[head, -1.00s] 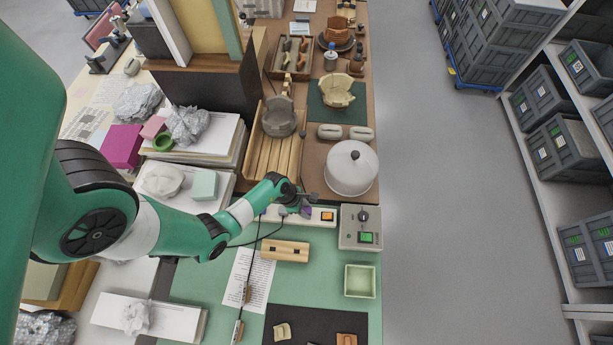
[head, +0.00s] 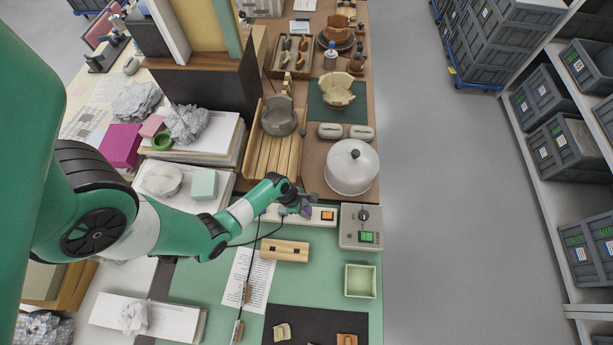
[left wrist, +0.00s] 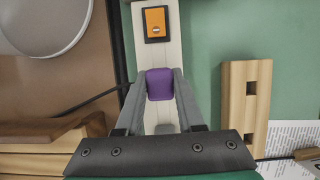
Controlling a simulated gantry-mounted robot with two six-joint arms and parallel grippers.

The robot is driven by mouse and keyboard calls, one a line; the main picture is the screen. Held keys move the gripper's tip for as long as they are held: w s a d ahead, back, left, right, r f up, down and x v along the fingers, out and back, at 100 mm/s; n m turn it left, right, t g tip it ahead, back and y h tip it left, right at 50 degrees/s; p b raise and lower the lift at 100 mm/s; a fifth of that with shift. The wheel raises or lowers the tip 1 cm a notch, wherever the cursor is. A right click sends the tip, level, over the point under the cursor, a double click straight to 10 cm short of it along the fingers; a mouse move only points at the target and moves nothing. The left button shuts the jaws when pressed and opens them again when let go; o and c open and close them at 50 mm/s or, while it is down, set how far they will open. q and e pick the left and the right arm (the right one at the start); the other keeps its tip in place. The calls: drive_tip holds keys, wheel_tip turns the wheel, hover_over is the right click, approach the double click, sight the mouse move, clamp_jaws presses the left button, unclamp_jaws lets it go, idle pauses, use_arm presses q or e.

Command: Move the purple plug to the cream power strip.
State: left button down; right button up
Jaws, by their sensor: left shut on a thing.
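The purple plug (left wrist: 160,84) sits between the fingers of my left gripper (left wrist: 160,90), which is shut on it. In the head view the purple plug (head: 306,212) shows just beside the left gripper (head: 304,204), over the cream power strip (head: 322,223). In the left wrist view the cream power strip (left wrist: 168,58) runs under the plug, with its orange switch (left wrist: 155,21) ahead. I cannot tell whether the plug is seated or just above the strip. My right gripper is not in view.
A grey control box (head: 360,228) stands right of the strip, and a white dome (head: 351,167) behind it. A wooden block with holes (head: 285,251) lies in front, beside thin dark cables. A pale green tray (head: 360,281) is at the front right.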

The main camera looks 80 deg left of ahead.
use_arm(q)
drive_tip(key=shift+f+b, duration=0.35)
drive_tip(key=shift+f, duration=0.15)
drive_tip(key=shift+c, duration=0.2)
unclamp_jaws()
idle(0.4)
drive_tip(key=shift+r, duration=0.15)
wheel_tip(320, 180, up, 8)
drive_tip(key=p, duration=0.8)
drive_tip(key=shift+p, duration=0.4)
